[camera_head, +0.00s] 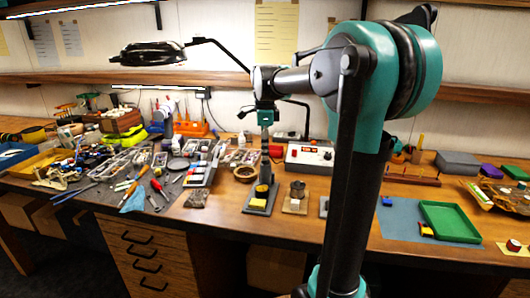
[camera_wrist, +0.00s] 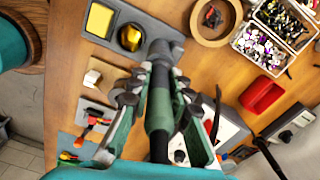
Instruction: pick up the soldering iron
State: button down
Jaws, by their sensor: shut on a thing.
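The soldering iron (camera_wrist: 158,105) has a dark handle with a green section and lies between the fingers of my gripper (camera_wrist: 158,82) in the wrist view. My gripper is shut on it. In the head view my gripper (camera_head: 265,108) points down above the workbench, with the iron (camera_head: 265,150) upright below it. The iron's lower end meets the grey soldering stand (camera_head: 258,208), which has a yellow sponge (camera_wrist: 100,20) and a round cup (camera_wrist: 130,37). The tip is hidden, and I cannot tell whether it is still inside the holder.
A white soldering station (camera_head: 309,157) stands behind and right of the stand. A roll of tape (camera_head: 245,173) is close at left. Tools and part boxes crowd the left bench. A green tray (camera_head: 449,222) lies on a blue mat (camera_head: 398,222) at right. A shelf runs along the wall.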

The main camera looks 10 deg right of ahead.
notch_tip(320, 180, up, 20)
dwell(0.6)
jog(key=shift+f, duration=0.15)
